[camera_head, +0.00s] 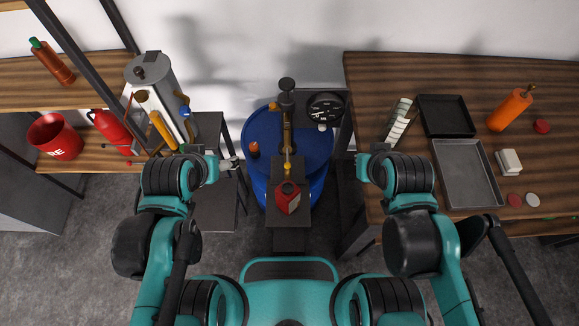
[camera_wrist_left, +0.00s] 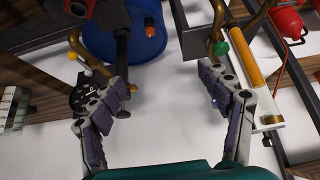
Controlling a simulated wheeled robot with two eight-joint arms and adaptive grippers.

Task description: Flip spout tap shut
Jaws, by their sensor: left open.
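A blue drum (camera_head: 262,135) stands in the middle with a dark pump on it. A brass spout (camera_head: 287,138) runs from the pump toward me, with a small yellow tap piece (camera_head: 287,166) at its near end, above a red can (camera_head: 288,197). In the left wrist view the yellow piece (camera_wrist_left: 86,57) shows beyond the left finger. Whether the tap is open or shut is too small to tell. My left gripper (camera_head: 232,163) is open and empty, left of the spout and apart from it; its fingers (camera_wrist_left: 171,88) are spread. My right gripper (camera_head: 358,160) is right of the drum, its fingers unclear.
A round black gauge (camera_head: 325,107) sits beside the pump. A metal cylinder (camera_head: 152,85) with a yellow tube stands at left, near a fire extinguisher (camera_head: 108,128) and red bucket (camera_head: 54,137).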

